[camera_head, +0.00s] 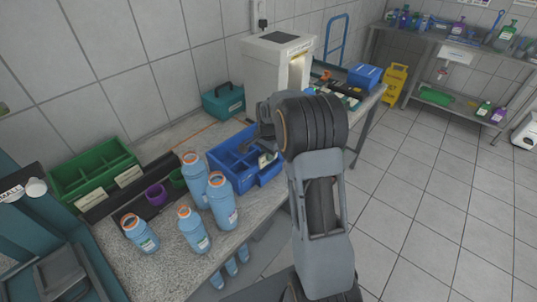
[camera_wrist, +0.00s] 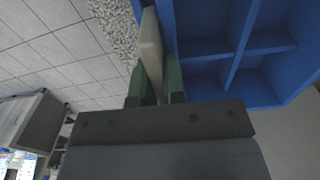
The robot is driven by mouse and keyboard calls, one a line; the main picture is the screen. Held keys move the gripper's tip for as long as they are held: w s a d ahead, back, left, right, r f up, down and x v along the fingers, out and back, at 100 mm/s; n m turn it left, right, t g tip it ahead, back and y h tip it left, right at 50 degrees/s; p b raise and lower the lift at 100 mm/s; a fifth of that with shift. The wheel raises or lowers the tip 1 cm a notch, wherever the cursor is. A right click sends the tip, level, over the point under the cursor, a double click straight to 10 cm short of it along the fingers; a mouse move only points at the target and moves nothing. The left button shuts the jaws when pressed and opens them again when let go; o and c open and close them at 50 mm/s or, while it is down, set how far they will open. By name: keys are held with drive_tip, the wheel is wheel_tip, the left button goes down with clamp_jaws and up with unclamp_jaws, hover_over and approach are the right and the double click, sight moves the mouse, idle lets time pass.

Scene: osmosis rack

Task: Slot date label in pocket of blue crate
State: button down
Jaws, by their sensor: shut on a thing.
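The blue crate (camera_head: 228,160) stands on the speckled counter, with its open compartments facing up. In the wrist view the crate (camera_wrist: 225,47) fills the upper right. My gripper (camera_wrist: 154,82) has green fingers and is shut on a thin pale card, the date label (camera_wrist: 152,45). The label sticks out past the fingertips beside the crate's outer wall. I cannot tell whether it touches the wall or sits in the pocket; the pocket is not clearly seen. In the head view my gripper (camera_head: 265,142) is at the crate's right side, partly hidden by my wrist.
Several blue bottles (camera_head: 222,200) stand close in front of the crate. A green crate (camera_head: 92,172) with pale labels is at left. A teal box (camera_head: 223,102) and a white machine (camera_head: 275,67) stand behind.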

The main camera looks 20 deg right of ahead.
drive_tip(key=shift+r, duration=0.2)
idle(0.6)
drive_tip(key=c, duration=1.1)
unclamp_jaws()
wheel_tip(320, 180, up, 14)
drive_tip(key=shift+b, duration=0.3)
drive_tip(key=shift+f, duration=0.1)
drive_tip(key=s+a+n+t, duration=0.1)
drive_tip(key=s+a+n, duration=0.2)
drive_tip(key=s, duration=0.4)
drive_tip(key=s+a+f+n+t, duration=0.1)
drive_tip(key=s+a+n, duration=0.3)
drive_tip(key=s+n, duration=0.2)
drive_tip(key=s+a+n+t, duration=0.2)
drive_tip(key=s+a+n, duration=0.1)
drive_tip(key=s, duration=0.6)
drive_tip(key=shift+a+f+n, duration=0.25)
drive_tip(key=shift+f+n, duration=0.1)
drive_tip(key=shift+n, duration=0.45)
